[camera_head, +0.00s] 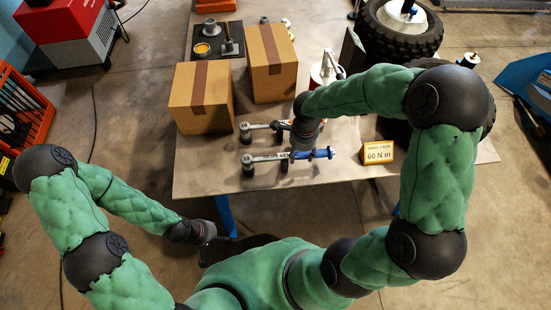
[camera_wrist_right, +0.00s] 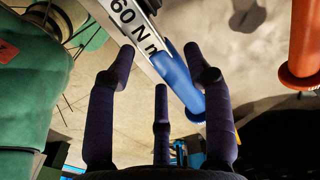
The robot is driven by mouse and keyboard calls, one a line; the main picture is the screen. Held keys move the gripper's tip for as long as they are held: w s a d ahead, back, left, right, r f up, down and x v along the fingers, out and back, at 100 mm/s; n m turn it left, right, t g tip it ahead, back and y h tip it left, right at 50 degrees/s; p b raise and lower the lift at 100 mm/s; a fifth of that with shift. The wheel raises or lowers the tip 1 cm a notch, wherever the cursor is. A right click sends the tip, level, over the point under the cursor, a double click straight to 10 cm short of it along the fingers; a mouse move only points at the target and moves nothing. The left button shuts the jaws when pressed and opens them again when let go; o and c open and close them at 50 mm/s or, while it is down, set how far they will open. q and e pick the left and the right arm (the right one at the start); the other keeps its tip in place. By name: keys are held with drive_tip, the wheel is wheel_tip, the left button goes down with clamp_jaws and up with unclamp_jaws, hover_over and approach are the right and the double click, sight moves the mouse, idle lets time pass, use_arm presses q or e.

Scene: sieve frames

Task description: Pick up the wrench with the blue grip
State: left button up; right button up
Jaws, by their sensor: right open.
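The wrench with the blue grip (camera_head: 319,154) lies across the front of the table, its metal head to the left on a dark support. In the right wrist view its blue grip (camera_wrist_right: 176,80) shows beyond and between my spread fingers, beside a "60 N m" marking. My right gripper (camera_head: 303,150) is over this wrench near the grip, open and empty; its fingers (camera_wrist_right: 163,75) show no grasp. A second wrench (camera_head: 262,126) lies behind it; its orange grip (camera_wrist_right: 304,45) shows at the right of the wrist view. My left gripper (camera_head: 218,234) hangs low before the table; its fingers are unclear.
Two cardboard boxes (camera_head: 200,98) (camera_head: 272,62) stand at the table's left and back. A yellow "60 N m" sign (camera_head: 378,151) stands right of the blue grip. A large tyre (camera_head: 400,38) is behind. The table's front left (camera_head: 205,172) is clear.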

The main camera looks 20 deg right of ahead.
wheel_tip(320, 180, down, 3)
drive_tip(key=shift+b, duration=0.35)
drive_tip(key=shift+r, duration=0.1)
clamp_jaws()
